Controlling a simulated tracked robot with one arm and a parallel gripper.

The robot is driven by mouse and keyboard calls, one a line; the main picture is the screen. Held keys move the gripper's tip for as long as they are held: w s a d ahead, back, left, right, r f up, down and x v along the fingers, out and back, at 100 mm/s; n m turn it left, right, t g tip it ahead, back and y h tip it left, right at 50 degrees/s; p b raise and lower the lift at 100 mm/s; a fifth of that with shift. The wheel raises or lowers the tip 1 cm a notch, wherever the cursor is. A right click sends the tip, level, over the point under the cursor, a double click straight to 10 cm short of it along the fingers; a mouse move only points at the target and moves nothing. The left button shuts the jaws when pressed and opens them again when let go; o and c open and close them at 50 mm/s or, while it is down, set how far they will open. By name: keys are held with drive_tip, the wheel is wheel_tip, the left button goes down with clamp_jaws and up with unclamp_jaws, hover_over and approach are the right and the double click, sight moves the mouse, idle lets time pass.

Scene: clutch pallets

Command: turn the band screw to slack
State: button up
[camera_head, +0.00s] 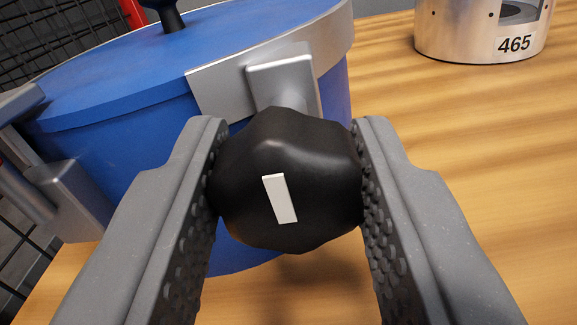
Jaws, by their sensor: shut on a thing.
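The band screw's black lobed knob (300,150) faces me, with a white mark (280,199) on its face that stands nearly upright, its top leaning slightly left. My gripper (287,180) is shut on this knob, one ridged grey finger on each side. Behind the knob, a grey metal block (281,80) sits on the silver band (222,94) around the rim of a blue drum (150,155). The drum has a blue lid (230,35) with a black knob (173,20) on top. The screw's shaft is mostly hidden behind the knob.
A silver metal cylinder (470,45) labelled 465 stands on the wooden surface (450,130) at the upper right. Another metal fitting (60,195) is on the drum's left side. Black wire mesh (60,35) stands at the back left.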

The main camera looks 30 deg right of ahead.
drive_tip(key=shift+s+f, duration=0.1)
drive_tip(key=shift+f, duration=0.15)
drive_tip(key=o, duration=0.9)
drive_tip(key=shift+o, duration=0.4)
drive_tip(key=shift+r, duration=0.1)
drive_tip(key=b+v, duration=0.1)
drive_tip(key=v, duration=1.2)
drive_tip(key=shift+s+a, duration=0.2)
drive_tip(key=shift+a, duration=0.05)
